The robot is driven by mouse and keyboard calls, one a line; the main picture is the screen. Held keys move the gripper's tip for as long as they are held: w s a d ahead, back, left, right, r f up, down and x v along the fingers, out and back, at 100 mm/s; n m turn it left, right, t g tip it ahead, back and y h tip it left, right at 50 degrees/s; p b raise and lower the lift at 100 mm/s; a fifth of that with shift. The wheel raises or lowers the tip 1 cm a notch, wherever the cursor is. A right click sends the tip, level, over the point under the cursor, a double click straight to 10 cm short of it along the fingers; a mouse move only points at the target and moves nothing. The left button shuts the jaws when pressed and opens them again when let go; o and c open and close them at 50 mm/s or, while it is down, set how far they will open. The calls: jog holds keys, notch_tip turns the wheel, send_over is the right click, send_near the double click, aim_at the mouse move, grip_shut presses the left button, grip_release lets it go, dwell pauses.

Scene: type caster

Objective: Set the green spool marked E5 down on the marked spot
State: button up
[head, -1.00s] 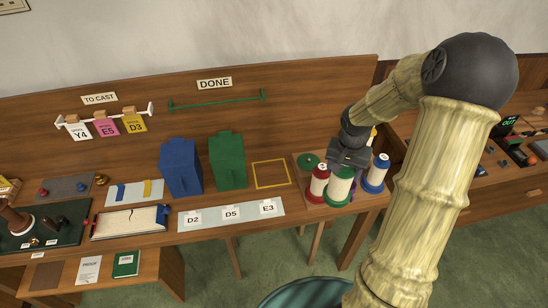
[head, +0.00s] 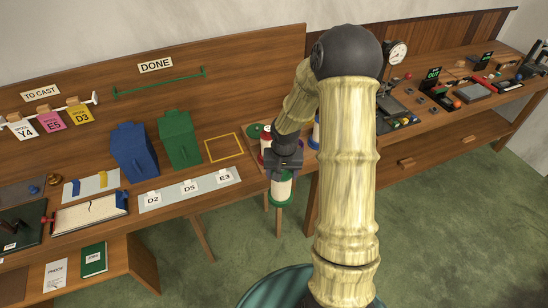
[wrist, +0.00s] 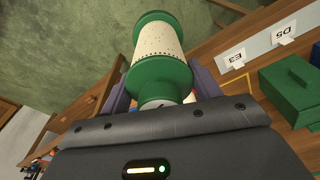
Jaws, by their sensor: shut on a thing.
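The green spool (head: 281,188), with green flanges and a pale speckled wrap, is in my gripper (head: 285,164), in front of the table's edge. In the wrist view the spool (wrist: 158,50) sticks out from between the two fingers (wrist: 163,95). No E5 mark is readable on it. The marked spot is a yellow square outline (head: 238,141) on the wooden table, left of the gripper and right of the green block-like case (head: 180,140). The spot looks empty. A piece of its yellow line shows at the right of the wrist view.
A red spool (head: 265,145) and a blue spool (head: 315,132) stand behind my gripper, partly hidden by the arm. A blue case (head: 134,153) stands left of the green one. A pale strip (head: 170,200) with tags D2, D5 and E3 lies in front.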

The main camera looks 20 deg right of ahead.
jog(key=a+f+n+b, duration=0.2)
jog(key=a+f, duration=0.2)
jog(key=f, duration=0.5)
jog(key=s+a+f+n+b, duration=0.1)
jog(key=a+f+n+b, duration=0.1)
jog(key=f, duration=0.7)
jog(key=a+b, duration=0.1)
jog(key=a, duration=0.1)
jog(key=shift+s+a+f+b, duration=0.2)
jog(key=shift+a+f+b, duration=0.15)
